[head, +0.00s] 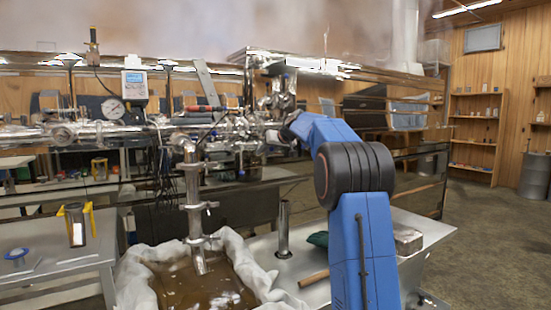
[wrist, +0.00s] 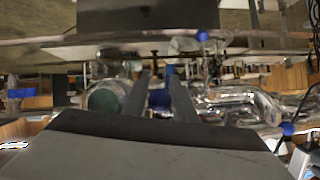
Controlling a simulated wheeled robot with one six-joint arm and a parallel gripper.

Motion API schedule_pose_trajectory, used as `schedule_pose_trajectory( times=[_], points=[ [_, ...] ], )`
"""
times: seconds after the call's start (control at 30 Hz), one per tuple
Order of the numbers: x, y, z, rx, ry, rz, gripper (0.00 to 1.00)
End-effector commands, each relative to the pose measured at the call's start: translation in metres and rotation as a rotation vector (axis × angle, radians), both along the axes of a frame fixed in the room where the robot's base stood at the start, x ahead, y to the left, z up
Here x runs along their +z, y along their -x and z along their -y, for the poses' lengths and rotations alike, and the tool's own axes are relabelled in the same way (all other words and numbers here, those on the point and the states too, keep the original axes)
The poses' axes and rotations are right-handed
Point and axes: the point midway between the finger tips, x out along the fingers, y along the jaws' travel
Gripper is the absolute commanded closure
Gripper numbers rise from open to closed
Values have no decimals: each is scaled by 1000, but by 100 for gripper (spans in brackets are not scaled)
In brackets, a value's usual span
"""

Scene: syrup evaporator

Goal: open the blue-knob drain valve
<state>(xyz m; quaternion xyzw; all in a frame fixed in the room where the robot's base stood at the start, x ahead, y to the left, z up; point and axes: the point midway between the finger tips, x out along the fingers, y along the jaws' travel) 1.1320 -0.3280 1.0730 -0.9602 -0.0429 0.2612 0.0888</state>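My gripper (wrist: 157,72) reaches forward in the wrist view with its two dark fingers apart. A blue knob (wrist: 160,98) shows in the gap between the fingers; I cannot tell whether it lies between them or beyond them. A smaller blue piece (wrist: 169,69) shows by the right fingertip. Other blue knobs show at upper middle (wrist: 202,36), lower right (wrist: 288,128) and left (wrist: 20,93). In the head view my gripper is at the shiny pipework, its fingers hard to make out. A blue knob (head: 242,173) hangs below the pipes there. Which knob is the drain valve's is unclear.
A steel outlet pipe (head: 194,205) hangs over a cloth-lined tub (head: 135,283) of brown liquid. A gauge (head: 113,109) stands on the pipework.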

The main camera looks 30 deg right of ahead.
Motion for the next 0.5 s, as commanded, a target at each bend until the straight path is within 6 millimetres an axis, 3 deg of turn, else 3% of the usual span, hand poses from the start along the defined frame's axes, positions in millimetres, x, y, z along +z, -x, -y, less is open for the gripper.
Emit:
schedule_pose_trajectory(
  times=[0.5],
  points=[
    [-13, -5, 2, -4, -8, 177, 69]
  ],
)
